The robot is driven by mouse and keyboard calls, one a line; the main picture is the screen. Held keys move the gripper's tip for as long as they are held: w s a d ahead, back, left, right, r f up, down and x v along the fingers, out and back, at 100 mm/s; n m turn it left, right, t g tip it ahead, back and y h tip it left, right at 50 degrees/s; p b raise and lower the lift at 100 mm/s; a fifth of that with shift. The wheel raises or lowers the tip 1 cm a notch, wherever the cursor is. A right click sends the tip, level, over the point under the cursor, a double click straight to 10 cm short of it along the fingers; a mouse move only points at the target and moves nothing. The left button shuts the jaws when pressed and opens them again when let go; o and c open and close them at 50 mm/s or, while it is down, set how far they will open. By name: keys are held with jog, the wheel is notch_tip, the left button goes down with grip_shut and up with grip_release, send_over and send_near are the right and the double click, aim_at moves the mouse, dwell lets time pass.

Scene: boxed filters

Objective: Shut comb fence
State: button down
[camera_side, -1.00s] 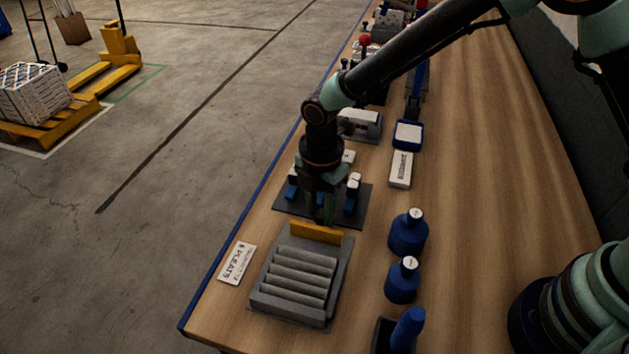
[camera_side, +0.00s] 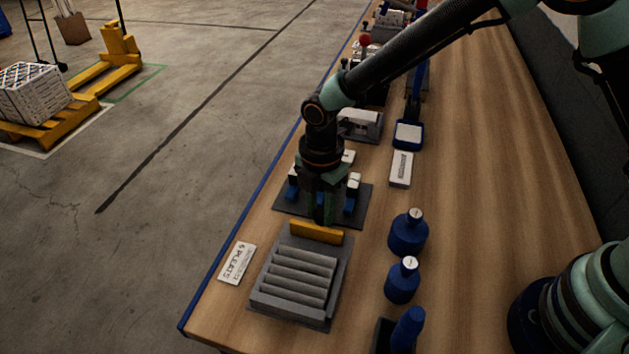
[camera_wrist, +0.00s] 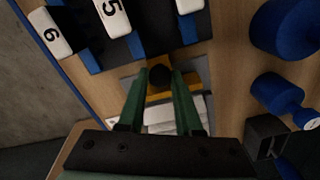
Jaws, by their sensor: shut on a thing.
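The comb fence is a yellow-orange bar (camera_side: 316,232) across the far end of a grey ridged block (camera_side: 284,303), which has several parallel ridges. In the wrist view the yellow bar (camera_wrist: 158,95) shows between my fingers, with a dark round knob (camera_wrist: 160,75) above it. My gripper (camera_side: 322,218) points down at the bar's far side. In the wrist view my green fingers (camera_wrist: 160,82) stand on both sides of the knob and are shut on it. The fingertip contact is partly hidden in the side view.
A dark plate (camera_side: 361,205) with blue holders and white numbered pieces lies just behind my gripper. A white PLEATS card (camera_side: 237,263) lies left of the block. Two blue bottles (camera_side: 408,236) (camera_side: 402,283) stand to the right. Bare wood (camera_side: 480,200) is clear farther right.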

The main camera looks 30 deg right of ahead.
jog(key=shift+s+a+r, duration=0.1)
jog(key=shift+s+a, duration=1.15)
jog(key=shift+a, duration=0.05)
jog(key=c, duration=0.8)
grip_release()
jog(key=shift+c, duration=0.2)
notch_tip(320, 180, up, 12)
jog(key=s+d+r+m+t, duration=0.2)
jog(key=d+r+m, duration=0.1)
jog(key=d+m, duration=0.4)
jog(key=s+d+r+m+t, duration=0.1)
jog(key=s+d+r+m, duration=0.2)
jog(key=d+m, duration=0.5)
jog(key=s+d+r+m+t, duration=0.2)
jog(key=d+r+m, duration=0.2)
jog(key=d+m, duration=0.3)
jog(key=d, duration=0.3)
jog(key=shift+s+d+t, duration=0.2)
jog(key=shift+d+t, duration=0.1)
jog(key=shift+d, duration=0.05)
